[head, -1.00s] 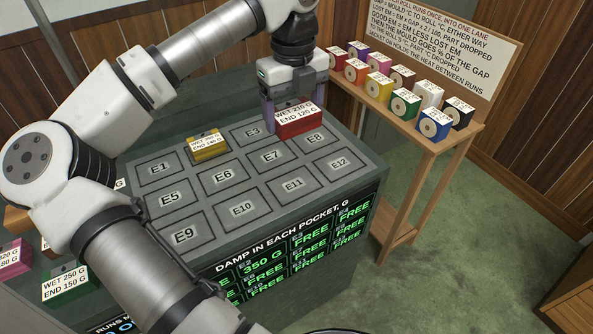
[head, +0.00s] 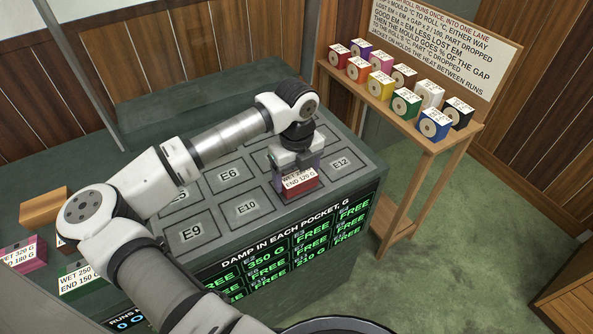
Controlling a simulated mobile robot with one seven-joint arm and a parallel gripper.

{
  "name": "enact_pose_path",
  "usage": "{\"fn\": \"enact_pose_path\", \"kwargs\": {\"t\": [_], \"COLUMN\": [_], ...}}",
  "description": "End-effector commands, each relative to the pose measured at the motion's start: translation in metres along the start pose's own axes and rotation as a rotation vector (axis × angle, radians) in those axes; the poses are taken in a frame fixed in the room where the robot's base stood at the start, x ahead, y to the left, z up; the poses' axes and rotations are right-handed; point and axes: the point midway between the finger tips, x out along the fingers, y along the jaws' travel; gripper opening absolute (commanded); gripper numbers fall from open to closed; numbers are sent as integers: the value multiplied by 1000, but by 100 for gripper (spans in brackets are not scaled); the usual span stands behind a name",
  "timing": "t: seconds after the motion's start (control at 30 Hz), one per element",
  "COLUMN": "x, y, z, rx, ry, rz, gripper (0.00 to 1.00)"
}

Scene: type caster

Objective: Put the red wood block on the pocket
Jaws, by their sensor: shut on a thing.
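The red wood block (head: 302,189), with a white label reading "END 120 G", sits at the pocket between E10 (head: 247,208) and E12 (head: 341,163), covering that pocket's label. My gripper (head: 297,169) is above the block with its fingers down, shut on it. The block looks level and down at the pocket surface, though its underside is hidden. The pocket display (head: 290,254) on the panel front shows 350 G and 210 G entries among several FREE ones.
Pink (head: 29,256) and green (head: 82,280) labelled blocks and a plain wooden block (head: 44,207) lie at left. A wooden stand (head: 424,140) with several coloured rolls is at right. Pocket E9 (head: 191,234) is bare.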

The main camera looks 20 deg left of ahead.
Motion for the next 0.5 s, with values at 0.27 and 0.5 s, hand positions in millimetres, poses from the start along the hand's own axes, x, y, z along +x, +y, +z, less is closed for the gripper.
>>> {"fn": "enact_pose_path", "kwargs": {"t": [0.27,0.5], "x": [2,4], "y": [0,0], "z": [0,0], "rx": [0,0], "ry": [-1,0], "rz": [0,0], "gripper": [52,86]}}
